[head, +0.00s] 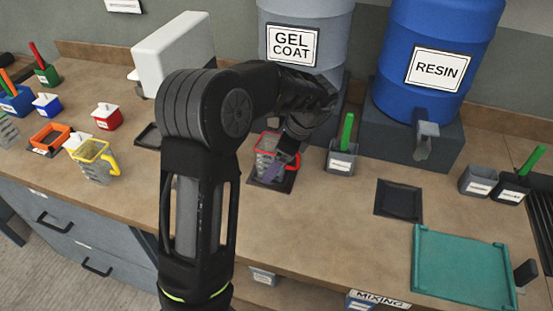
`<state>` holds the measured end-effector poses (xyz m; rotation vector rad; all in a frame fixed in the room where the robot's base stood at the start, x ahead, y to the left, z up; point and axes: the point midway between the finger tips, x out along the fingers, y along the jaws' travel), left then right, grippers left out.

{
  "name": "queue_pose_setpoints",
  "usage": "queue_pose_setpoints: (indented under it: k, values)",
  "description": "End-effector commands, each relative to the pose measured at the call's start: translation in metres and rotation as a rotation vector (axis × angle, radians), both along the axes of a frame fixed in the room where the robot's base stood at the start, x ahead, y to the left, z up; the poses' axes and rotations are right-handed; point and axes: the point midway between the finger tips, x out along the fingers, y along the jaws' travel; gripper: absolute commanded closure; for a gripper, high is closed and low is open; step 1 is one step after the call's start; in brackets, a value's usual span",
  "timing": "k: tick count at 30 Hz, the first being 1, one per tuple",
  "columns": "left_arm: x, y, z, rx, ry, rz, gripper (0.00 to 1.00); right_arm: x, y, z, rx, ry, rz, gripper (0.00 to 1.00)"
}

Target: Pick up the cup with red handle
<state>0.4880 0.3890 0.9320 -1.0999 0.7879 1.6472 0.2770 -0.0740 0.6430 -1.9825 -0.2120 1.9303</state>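A clear graduated cup with a red rim (264,158) stands on a dark square pad below the gel coat drum. My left gripper (288,158) is over its right side, partly covering it. Whether the fingers are apart or closed on the cup is hidden. The cup's handle cannot be made out clearly behind the gripper. A similar cup with a yellow rim and handle (95,162) stands at the left near the bench's front edge. My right gripper cannot be identified in this view.
The gel coat drum (335,30) and blue resin drum (435,40) stand behind. A grey pot with a green-handled tool (342,158) is close right of the gripper. An empty dark pad (398,200) and teal board (462,265) lie right. Small coloured containers (107,117) are left.

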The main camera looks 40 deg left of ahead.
Motion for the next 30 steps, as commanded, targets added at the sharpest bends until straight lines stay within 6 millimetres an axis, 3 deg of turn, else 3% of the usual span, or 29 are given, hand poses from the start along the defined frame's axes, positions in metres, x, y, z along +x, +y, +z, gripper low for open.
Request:
queue_pose_setpoints:
  k: [11, 30]
  values:
    - [0.0002, -0.0002, 0.0006, 0.0, 0.0, 0.0, 0.07, -0.0001, 0.0001, -0.0001, 0.0, 0.0, 0.0, 1.0]
    - [0.0002, -0.0002, 0.0006, 0.0, 0.0, 0.0, 0.59, -0.0001, 0.0, 0.0, 0.0, 0.0, 0.0, 1.0]
